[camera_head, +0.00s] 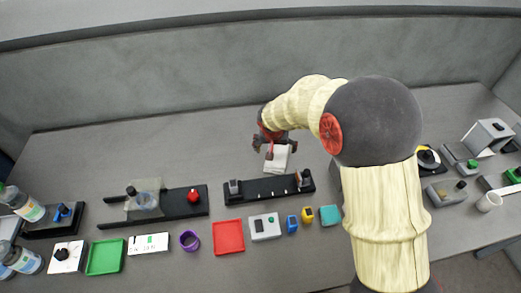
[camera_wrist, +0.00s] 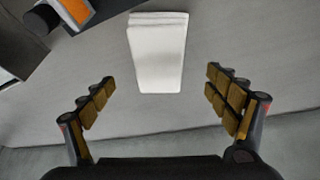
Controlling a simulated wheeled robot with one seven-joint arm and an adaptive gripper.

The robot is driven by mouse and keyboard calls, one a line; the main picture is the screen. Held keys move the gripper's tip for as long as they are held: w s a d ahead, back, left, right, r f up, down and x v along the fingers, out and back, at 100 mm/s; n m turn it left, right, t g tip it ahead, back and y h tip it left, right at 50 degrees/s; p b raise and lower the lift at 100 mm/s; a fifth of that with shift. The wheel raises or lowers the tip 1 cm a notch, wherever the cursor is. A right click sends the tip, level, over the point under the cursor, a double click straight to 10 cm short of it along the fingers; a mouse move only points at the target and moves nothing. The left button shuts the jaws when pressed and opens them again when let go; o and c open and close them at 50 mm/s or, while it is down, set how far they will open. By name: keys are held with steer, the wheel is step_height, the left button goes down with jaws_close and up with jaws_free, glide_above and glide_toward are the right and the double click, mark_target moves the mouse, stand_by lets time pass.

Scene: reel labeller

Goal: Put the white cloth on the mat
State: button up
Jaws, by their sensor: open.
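The white cloth (camera_head: 277,161) lies folded flat on the grey table, behind the black rail fixture in the head view. It also shows in the wrist view (camera_wrist: 157,58) as a layered white stack, ahead of and between the fingers. My gripper (camera_head: 270,146) is over the far edge of the cloth in the head view. In the wrist view my gripper (camera_wrist: 160,82) is open, with its fingers wide apart and nothing between the pads. I cannot tell which flat item is the mat; a red square (camera_head: 229,237) and a green square (camera_head: 106,257) lie at the front.
The black rail fixture (camera_head: 262,189) stands just in front of the cloth. Another black fixture with a red knob (camera_head: 193,195) is to the left. A purple ring (camera_head: 189,241), grey switch box (camera_head: 265,227) and teal block (camera_head: 330,215) line the front. The table left of the cloth is clear.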

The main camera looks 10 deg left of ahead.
mark_target(277, 153)
steer(key=shift+w+a+f+m, duration=0.1)
steer(key=shift+w+m, duration=0.2)
steer(key=shift+w+f, duration=0.15)
steer(key=shift+f, duration=0.15)
steer(key=b+x, duration=0.1)
steer(key=x, duration=0.5)
steer(key=shift+d+f+b, duration=0.25)
steer(key=shift+f+b, duration=0.1)
steer(key=shift+f, duration=0.05)
steer(key=shift+c, duration=1.2)
steer(key=c, duration=1.1)
steer(key=shift+r, duration=0.15)
